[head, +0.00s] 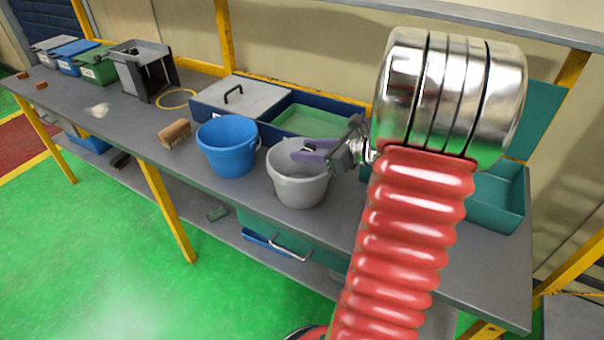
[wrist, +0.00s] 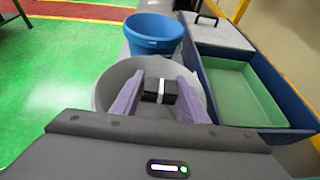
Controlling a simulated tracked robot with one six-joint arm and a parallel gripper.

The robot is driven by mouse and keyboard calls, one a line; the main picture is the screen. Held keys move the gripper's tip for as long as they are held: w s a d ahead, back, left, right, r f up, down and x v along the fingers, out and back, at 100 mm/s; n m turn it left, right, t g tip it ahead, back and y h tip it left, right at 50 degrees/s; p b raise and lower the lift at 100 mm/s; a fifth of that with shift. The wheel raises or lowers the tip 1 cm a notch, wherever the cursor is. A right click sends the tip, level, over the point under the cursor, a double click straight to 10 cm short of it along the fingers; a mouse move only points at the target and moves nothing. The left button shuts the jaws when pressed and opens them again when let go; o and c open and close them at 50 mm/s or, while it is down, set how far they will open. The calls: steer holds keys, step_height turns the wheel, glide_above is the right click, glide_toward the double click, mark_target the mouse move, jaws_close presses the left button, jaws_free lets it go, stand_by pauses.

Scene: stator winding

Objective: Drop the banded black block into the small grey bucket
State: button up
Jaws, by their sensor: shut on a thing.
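The banded black block (wrist: 159,91) is dark with a pale band around its middle. My gripper (wrist: 157,92) is shut on it, with one purple finger on each side. In the wrist view the block shows against the inside of the small grey bucket (wrist: 101,90). In the head view my gripper (head: 304,152) reaches in from the right over the mouth of the grey bucket (head: 298,190). The block (head: 308,150) shows only as a small dark patch at the fingertips. How far it is above the bucket's floor I cannot tell.
A blue bucket (head: 228,162) stands close to the left of the grey one. A blue tray with a green inside (head: 310,122) lies behind, and a teal bin (head: 500,195) stands to the right. A brown brush-like block (head: 175,133) lies on the grey bench (head: 130,130).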

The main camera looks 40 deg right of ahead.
steer(key=shift+f, duration=0.1)
steer(key=o, duration=1.1)
steer(key=v, duration=1.3)
steer(key=shift+s+d, duration=0.1)
steer(key=shift+s, duration=0.25)
